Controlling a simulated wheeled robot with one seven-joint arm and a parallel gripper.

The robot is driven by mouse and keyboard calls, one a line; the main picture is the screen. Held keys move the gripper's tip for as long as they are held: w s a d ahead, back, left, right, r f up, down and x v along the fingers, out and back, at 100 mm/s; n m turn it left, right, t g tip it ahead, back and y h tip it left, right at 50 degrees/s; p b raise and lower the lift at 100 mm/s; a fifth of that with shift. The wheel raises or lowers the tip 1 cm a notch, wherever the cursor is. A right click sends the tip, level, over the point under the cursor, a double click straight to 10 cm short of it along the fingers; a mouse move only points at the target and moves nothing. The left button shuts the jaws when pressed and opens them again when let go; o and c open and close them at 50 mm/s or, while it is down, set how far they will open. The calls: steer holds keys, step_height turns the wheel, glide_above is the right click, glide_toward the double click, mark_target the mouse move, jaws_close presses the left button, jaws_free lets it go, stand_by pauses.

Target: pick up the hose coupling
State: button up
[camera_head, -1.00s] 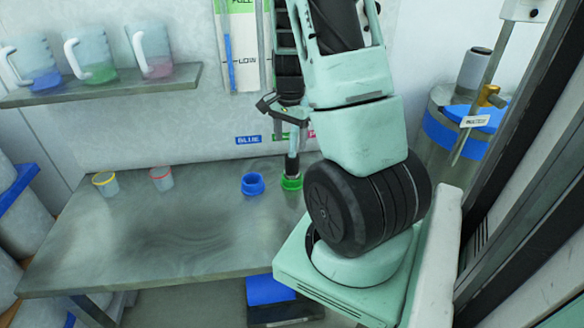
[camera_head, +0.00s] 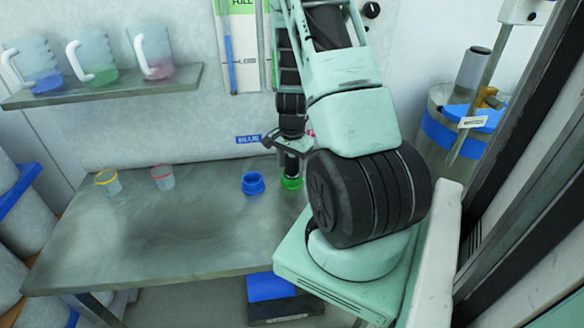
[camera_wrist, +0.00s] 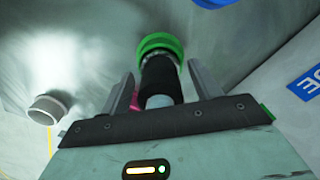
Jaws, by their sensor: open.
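The hose coupling stands upright in a green ring on the table. In the wrist view it is a black cylinder (camera_wrist: 160,80) with a pale metal end nearest my gripper, and the green ring (camera_wrist: 158,44) is around its far end. In the head view only a short dark part of the coupling (camera_head: 291,169) shows above the green ring (camera_head: 291,184). My gripper (camera_wrist: 165,88) is open, with one finger on each side of the coupling and a gap to each. The head view shows my gripper (camera_head: 289,155) lowered over it.
A blue ring (camera_head: 253,183) stands just left of the green one. Two cups, yellow-rimmed (camera_head: 108,182) and red-rimmed (camera_head: 162,177), stand further left on the table (camera_head: 150,235). A blue label (camera_head: 248,139) is on the wall behind. A shelf (camera_head: 110,90) holds several jugs.

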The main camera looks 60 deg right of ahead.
steer(key=c, duration=1.3)
steer(key=shift+o, duration=0.2)
step_height(320, 180, up, 10)
steer(key=shift+r+b, duration=0.1)
steer(key=shift+b, duration=0.35)
